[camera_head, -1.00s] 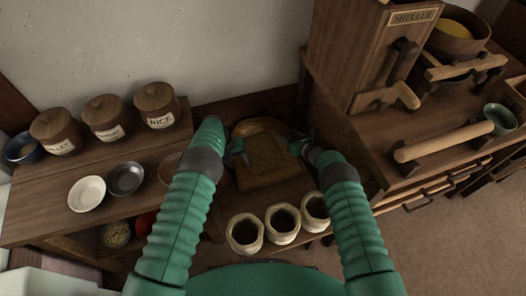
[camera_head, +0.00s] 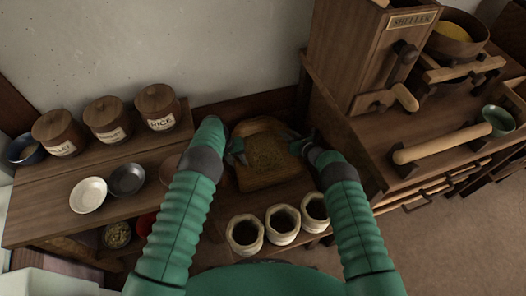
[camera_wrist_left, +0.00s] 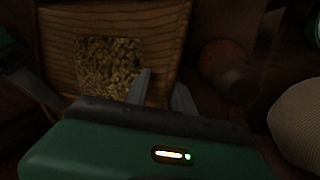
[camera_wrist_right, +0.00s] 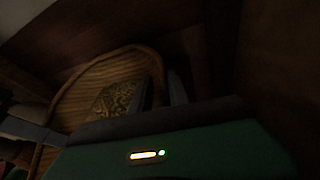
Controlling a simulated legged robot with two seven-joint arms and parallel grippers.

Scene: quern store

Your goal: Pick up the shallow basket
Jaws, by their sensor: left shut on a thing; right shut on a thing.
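The shallow basket (camera_head: 262,178) is a brown woven tray with a raised back rim and a patch of grain on its floor. It is between my two grippers in the head view. My left gripper (camera_head: 236,153) is shut on its left rim, and the left wrist view shows the fingers (camera_wrist_left: 160,90) astride the basket's edge (camera_wrist_left: 165,50). My right gripper (camera_head: 300,147) is shut on its right rim; in the right wrist view the fingers (camera_wrist_right: 168,90) straddle the curved rim (camera_wrist_right: 110,68). Whether the basket's underside touches the surface below is hidden.
Three cream sacks (camera_head: 283,224) stand just in front of the basket. Lidded jars (camera_head: 107,118) and small bowls (camera_head: 127,179) are on the left shelf. The wooden sheller (camera_head: 355,55) and the counter with a rolling-pin-like handle (camera_head: 440,143) rise close on the right.

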